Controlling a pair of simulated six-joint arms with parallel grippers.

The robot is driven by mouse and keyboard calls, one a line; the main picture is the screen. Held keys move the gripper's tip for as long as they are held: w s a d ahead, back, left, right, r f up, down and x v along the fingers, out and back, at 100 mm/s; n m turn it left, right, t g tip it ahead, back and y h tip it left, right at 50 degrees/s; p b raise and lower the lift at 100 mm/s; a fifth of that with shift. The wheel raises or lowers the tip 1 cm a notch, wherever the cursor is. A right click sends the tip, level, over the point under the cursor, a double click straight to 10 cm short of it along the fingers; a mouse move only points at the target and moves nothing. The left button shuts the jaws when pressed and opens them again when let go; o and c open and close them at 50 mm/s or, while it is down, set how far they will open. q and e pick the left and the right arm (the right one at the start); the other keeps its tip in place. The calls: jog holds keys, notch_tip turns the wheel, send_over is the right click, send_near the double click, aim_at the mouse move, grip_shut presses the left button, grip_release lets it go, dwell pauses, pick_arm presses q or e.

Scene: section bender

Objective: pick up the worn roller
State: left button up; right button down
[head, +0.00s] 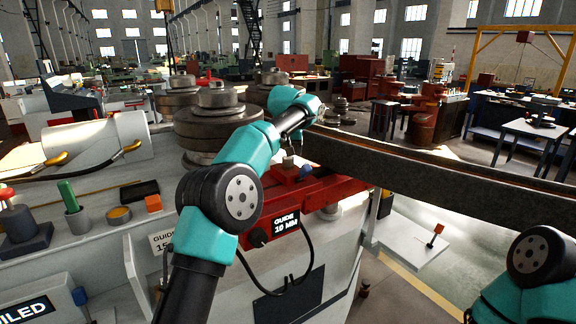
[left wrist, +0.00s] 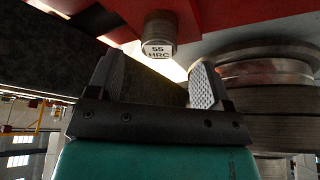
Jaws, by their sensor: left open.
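A small steel roller (left wrist: 160,35) with a white label reading "55 HRC" shows at the top middle of the left wrist view, against a red surface. I cannot tell from the frames whether it is worn. My left gripper (left wrist: 152,74) is open and empty. Its two ridged fingers stand on either side of the roller's line, with the roller just beyond the fingertips and apart from them. In the head view my left arm reaches over the red guide block (head: 318,192), and its wrist hides much of that spot. My right gripper is out of view.
A long dark steel beam (head: 440,168) runs to the right from beside the guide. Stacked large bending rolls (head: 215,122) stand left of my wrist. A green-handled tool in a cup (head: 77,219) and an orange block (head: 153,203) sit on the machine top at left.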

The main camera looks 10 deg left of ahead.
aim_at(288, 159)
pick_arm(q)
jog(key=shift+w+f, duration=0.1)
jog(key=shift+f, duration=0.1)
jog(key=shift+f, duration=0.1)
jog(key=shift+x, duration=2.55)
jog(key=shift+w, duration=0.1)
jog(key=shift+c, duration=0.5)
grip_shut()
jog(key=shift+r, duration=0.25)
